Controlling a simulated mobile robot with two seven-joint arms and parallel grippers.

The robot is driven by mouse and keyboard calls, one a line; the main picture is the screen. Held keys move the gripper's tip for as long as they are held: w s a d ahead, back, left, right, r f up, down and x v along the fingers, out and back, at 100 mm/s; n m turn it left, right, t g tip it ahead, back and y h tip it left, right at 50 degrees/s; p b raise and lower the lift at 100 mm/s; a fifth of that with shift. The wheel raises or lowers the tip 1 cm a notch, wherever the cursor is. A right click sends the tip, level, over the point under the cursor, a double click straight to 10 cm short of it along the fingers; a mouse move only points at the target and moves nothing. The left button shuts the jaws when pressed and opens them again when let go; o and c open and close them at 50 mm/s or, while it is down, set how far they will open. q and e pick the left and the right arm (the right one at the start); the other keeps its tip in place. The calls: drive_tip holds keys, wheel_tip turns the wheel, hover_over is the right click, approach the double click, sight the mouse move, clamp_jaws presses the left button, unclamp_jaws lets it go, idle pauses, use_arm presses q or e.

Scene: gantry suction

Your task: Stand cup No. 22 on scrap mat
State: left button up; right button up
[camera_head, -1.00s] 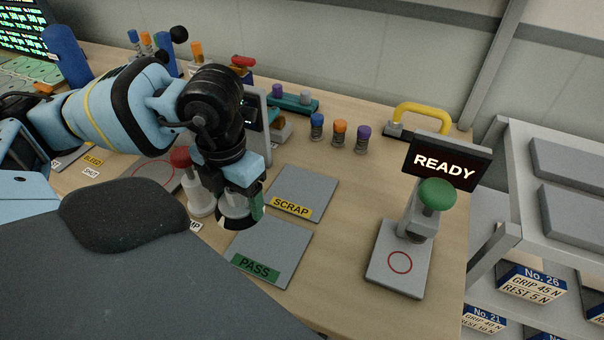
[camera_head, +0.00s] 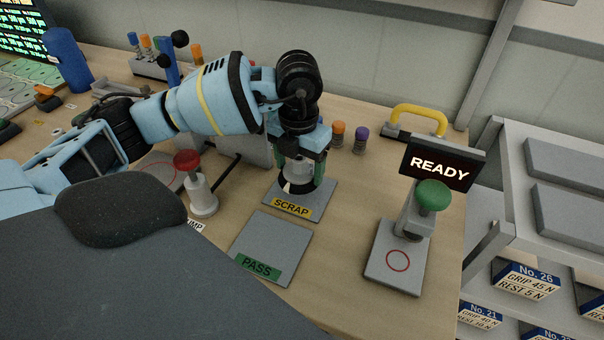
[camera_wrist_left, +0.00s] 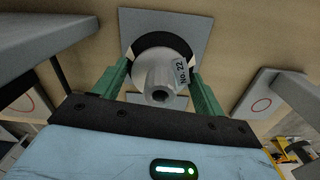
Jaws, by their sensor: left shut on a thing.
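Cup No. 22 (camera_wrist_left: 162,78) is a grey suction cup with a wide black lip; its label reads No. 22 in the left wrist view. In the head view the cup (camera_head: 298,176) is upright over the grey scrap mat (camera_head: 322,196), which has a yellow SCRAP label. The mat also shows behind the cup in the left wrist view (camera_wrist_left: 190,20). My left gripper (camera_head: 300,170) is shut on the cup, with green fingers on both sides of it. I cannot tell whether the lip touches the mat. My right gripper is not in view.
The grey PASS mat (camera_head: 275,240) lies bare in front of the scrap mat. A stand with a red knob (camera_head: 188,162) is to the left. A station with a green knob (camera_head: 432,196) and a READY screen (camera_head: 440,164) is to the right. Small coloured-top pieces (camera_head: 338,134) stand behind.

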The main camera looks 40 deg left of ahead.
sight(302, 176)
use_arm(q)
drive_tip(key=shift+w+d+f, duration=0.1)
drive_tip(key=shift+w+f, duration=0.15)
drive_tip(key=shift+w, duration=0.15)
drive_tip(key=shift+f, duration=1.55)
drive_tip(key=shift+f, duration=0.15)
drive_tip(key=o, duration=1.1)
drive_tip(key=shift+c, duration=0.2)
wheel_tip(302, 176, up, 12)
drive_tip(key=shift+r+p, duration=0.15)
drive_tip(key=shift+p, duration=0.2)
